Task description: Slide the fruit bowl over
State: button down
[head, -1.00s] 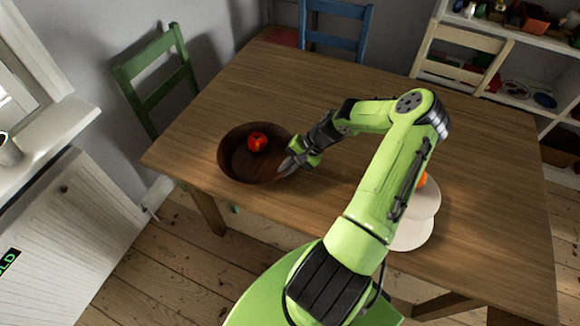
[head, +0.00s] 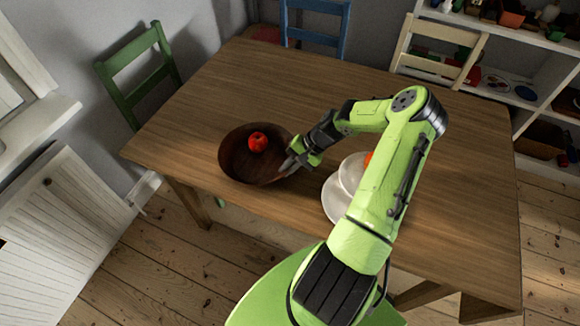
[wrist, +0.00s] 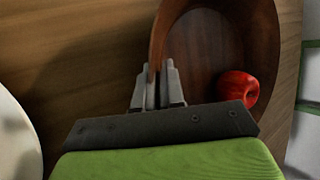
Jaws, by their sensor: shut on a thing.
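The fruit bowl (head: 236,166) is a dark brown wooden bowl near the left end of the table, with a red apple (head: 258,141) inside it. My gripper (head: 290,168) is at the bowl's right rim. In the wrist view my gripper (wrist: 157,85) has its two fingers on either side of the rim of the bowl (wrist: 215,45), shut on it. The apple (wrist: 238,89) lies inside the bowl, apart from the fingers.
The wooden table (head: 400,75) is clear beyond the bowl. Pale plates (head: 337,198) with something orange (head: 368,159) stand right of the bowl, partly hidden by my arm. Green (head: 140,75), blue (head: 315,28) and cream (head: 437,52) chairs stand around the table.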

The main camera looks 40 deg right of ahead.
jog(key=c, duration=1.2)
grip_release()
jog(key=shift+o, duration=0.2)
jog(key=p+v, duration=0.2)
jog(key=v, duration=1.3)
jog(key=shift+d+r+p, duration=0.15)
jog(key=shift+r+p, duration=0.15)
jog(key=shift+p, duration=0.05)
jog(key=shift+s, duration=0.15)
